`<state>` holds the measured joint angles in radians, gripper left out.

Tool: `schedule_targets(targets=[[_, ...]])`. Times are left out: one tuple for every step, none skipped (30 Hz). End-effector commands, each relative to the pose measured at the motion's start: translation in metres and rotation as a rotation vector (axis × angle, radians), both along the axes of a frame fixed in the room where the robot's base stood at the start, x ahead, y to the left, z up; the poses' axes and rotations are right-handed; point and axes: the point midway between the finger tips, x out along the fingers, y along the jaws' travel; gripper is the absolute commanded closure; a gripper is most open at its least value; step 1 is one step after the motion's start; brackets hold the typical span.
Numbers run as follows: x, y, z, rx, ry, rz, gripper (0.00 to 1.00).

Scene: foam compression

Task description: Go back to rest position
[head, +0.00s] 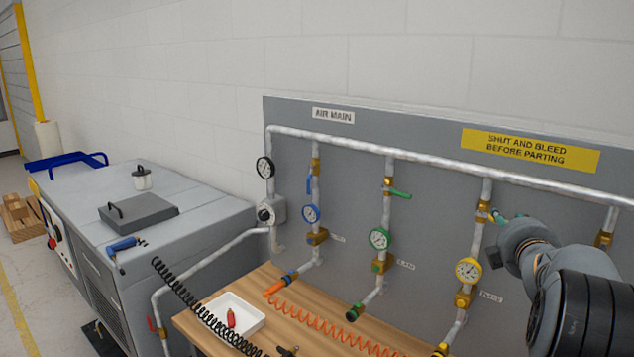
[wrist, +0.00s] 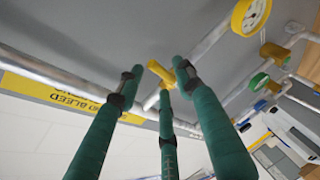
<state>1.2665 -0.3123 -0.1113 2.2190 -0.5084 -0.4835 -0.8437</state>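A yellow valve handle (wrist: 158,72) shows between and beyond the fingertips, with gaps to the two outer ones. Whether the middle fingertip touches it I cannot tell. My arm hides part of the panel behind it.
The grey panel (head: 330,180) carries pipes, a yellow gauge (head: 468,270), a green gauge (head: 380,238) and a blue gauge (head: 311,213). Below is a wooden bench (head: 190,325) with coiled hoses and a white tray (head: 250,303). A grey machine (head: 190,215) stands left.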

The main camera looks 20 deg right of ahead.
Motion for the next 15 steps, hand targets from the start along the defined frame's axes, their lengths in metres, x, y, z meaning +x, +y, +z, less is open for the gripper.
schedule_targets(targets=[[0.007,-0.006,-0.003,0.002,0.002,0.0,0.64],[0.011,-0.009,-0.004,0.002,0.002,0.0,0.64],[0.015,-0.013,-0.004,0.001,0.001,0.001,0.64],[0.019,-0.015,-0.006,0.002,0.002,0.001,0.64],[0.021,-0.018,-0.006,0.001,0.002,0.0,0.64],[0.021,-0.019,-0.009,0.009,-0.013,-0.001,0.64],[0.021,-0.018,-0.01,0.017,-0.028,0.0,0.64],[0.021,-0.018,-0.011,0.023,-0.042,0.001,0.64],[0.02,-0.018,-0.011,0.03,-0.056,0.001,0.64],[0.02,-0.018,-0.011,0.034,-0.066,0.001,0.64],[0.021,-0.018,-0.011,0.037,-0.072,0.0,0.64],[0.021,-0.018,-0.011,0.041,-0.08,0.001,0.64],[0.021,-0.018,-0.011,0.042,-0.084,0.001,0.64],[0.021,-0.018,-0.011,0.044,-0.087,0.001,0.64],[0.021,-0.018,-0.011,0.045,-0.089,0.001,0.64]])
